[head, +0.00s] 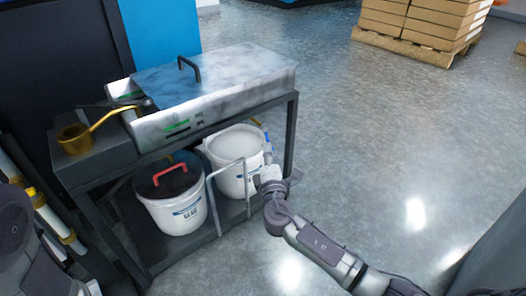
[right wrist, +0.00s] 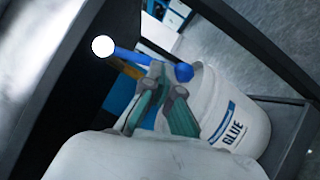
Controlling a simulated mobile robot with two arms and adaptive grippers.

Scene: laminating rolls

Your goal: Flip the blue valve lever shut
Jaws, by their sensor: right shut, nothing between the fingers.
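The blue valve lever (right wrist: 133,56) shows in the right wrist view as a short bar with a white ball at its left end and a blue knob at its right. In the head view, the small blue lever (head: 267,138) stands by the right bucket, under the table's right end. My right gripper (head: 268,176) is just below it, at the table's front right. In the right wrist view my right gripper's fingers (right wrist: 164,88) are shut and empty, close to the lever's knob; I cannot tell whether they touch. My left gripper is out of view.
A white glue bucket (head: 233,178) stands on the lower shelf beside a second bucket (head: 177,215) with a red handle. A metal-topped machine (head: 250,68) with a brass ladle (head: 75,139) sits above. Boxes (head: 420,22) stand far right; the floor between is clear.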

